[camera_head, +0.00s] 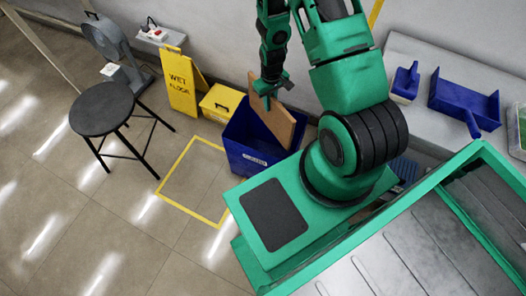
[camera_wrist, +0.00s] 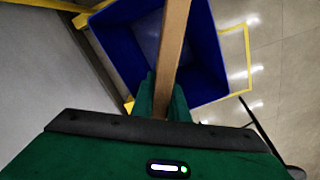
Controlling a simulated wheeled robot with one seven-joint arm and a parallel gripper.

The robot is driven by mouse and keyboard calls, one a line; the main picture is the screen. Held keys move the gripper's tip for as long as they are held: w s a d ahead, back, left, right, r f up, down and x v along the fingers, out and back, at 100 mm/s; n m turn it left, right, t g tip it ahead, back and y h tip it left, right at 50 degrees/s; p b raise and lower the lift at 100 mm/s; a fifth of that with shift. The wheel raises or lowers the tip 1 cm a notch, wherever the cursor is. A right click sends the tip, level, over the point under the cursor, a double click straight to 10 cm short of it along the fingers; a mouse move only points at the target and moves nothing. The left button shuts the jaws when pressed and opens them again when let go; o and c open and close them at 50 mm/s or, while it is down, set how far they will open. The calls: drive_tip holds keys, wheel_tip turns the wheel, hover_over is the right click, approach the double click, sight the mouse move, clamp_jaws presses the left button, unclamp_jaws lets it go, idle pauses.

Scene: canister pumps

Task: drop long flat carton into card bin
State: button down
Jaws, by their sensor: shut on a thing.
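The long flat carton (camera_head: 278,124) is a thin brown board. My gripper (camera_head: 268,90) is shut on its upper edge and holds it tilted over the blue card bin (camera_head: 246,158). In the head view the carton's lower part overlaps the bin's opening; whether it touches the bin, I cannot tell. In the wrist view the carton (camera_wrist: 172,50) runs edge-on from between the green fingers (camera_wrist: 162,98) across the open bin (camera_wrist: 209,60). The bin looks empty where its inside shows. Its label is on the front side, partly readable at most.
A yellow box (camera_head: 221,103) and a wet floor sign (camera_head: 183,83) stand behind the bin at left. A black stool (camera_head: 102,110) is further left. A yellow floor outline (camera_head: 196,183) marks empty floor before the bin. A grey bench (camera_head: 420,62) with blue trays is at right.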

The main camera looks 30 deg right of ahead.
sight(270, 115)
drive_tip(key=shift+f, duration=3.9)
drive_tip(key=c, duration=1.6)
unclamp_jaws()
drive_tip(key=shift+c, duration=0.2)
drive_tip(key=shift+r, duration=0.1)
wheel_tip(270, 115, up, 10)
drive_tip(key=shift+r, duration=0.25)
